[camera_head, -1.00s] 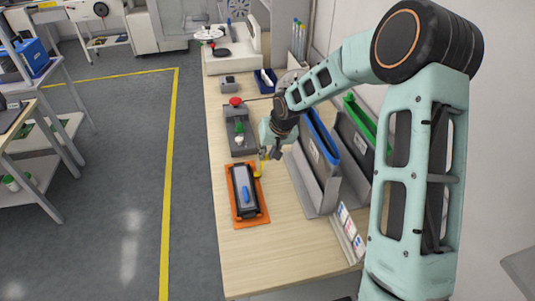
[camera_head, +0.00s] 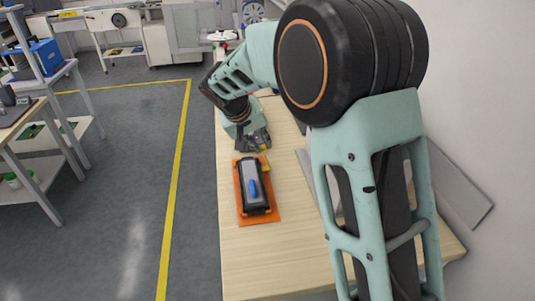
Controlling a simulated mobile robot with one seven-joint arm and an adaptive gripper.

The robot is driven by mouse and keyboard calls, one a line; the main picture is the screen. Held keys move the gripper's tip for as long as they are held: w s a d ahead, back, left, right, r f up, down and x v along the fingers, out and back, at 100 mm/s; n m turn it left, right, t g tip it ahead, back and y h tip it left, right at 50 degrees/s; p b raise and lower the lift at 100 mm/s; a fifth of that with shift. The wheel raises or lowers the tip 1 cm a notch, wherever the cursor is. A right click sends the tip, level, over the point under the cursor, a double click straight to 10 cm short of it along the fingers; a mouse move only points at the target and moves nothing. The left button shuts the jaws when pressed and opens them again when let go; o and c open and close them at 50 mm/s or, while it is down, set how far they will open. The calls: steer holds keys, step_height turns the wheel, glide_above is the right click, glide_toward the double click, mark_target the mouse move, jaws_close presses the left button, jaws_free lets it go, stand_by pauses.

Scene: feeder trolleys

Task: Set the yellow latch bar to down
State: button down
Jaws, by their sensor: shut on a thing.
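The yellow latch bar (camera_head: 265,161) shows as a small yellow piece at the upper right end of a black device with a grey top and a blue handle (camera_head: 253,186). The device lies on an orange base plate (camera_head: 240,208) on the wooden table. My gripper (camera_head: 258,150) reaches down at the far end of the device and is shut on the yellow latch bar. The fingertips are small and partly hidden, and the bar's exact angle is hard to tell.
The bench (camera_head: 250,260) is clear in front of the orange plate. My arm covers most of the bench's right side and the grey holders there. A yellow floor line (camera_head: 175,190) runs left of the bench. A shelf trolley (camera_head: 45,150) stands further left.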

steer(key=a+h+b, duration=0.1)
steer(key=a+f+h+b, duration=0.1)
steer(key=a+n+t+h+b, duration=0.1)
steer(key=a, duration=0.1)
steer(key=shift+s+a+f+h+b, duration=0.1)
steer(key=shift+s+f+h+b, duration=0.2)
steer(key=shift+s+h, duration=0.1)
steer(key=a+h, duration=0.1)
steer(key=a+f+t+h+b, duration=0.1)
steer(key=a+f+n+h+b, duration=0.1)
steer(key=h, duration=0.1)
steer(key=shift+s+a+f, duration=0.15)
steer(key=shift+s+a, duration=0.05)
steer(key=shift+s, duration=0.15)
steer(key=shift+s+a+f+n+t+h+b, duration=0.1)
steer(key=shift+a+f+n+t+h+b, duration=0.4)
steer(key=shift+f+t+h+b, duration=0.4)
steer(key=shift+a+f+h, duration=0.15)
steer(key=shift+a+h, duration=0.1)
steer(key=shift+h, duration=0.45)
steer(key=shift+f+n+t+h+b, duration=0.1)
steer(key=shift+n+t+h+b, duration=0.2)
steer(key=shift+t+h, duration=0.2)
steer(key=c, duration=1.9)
jaws_free()
steer(key=shift+s, duration=0.1)
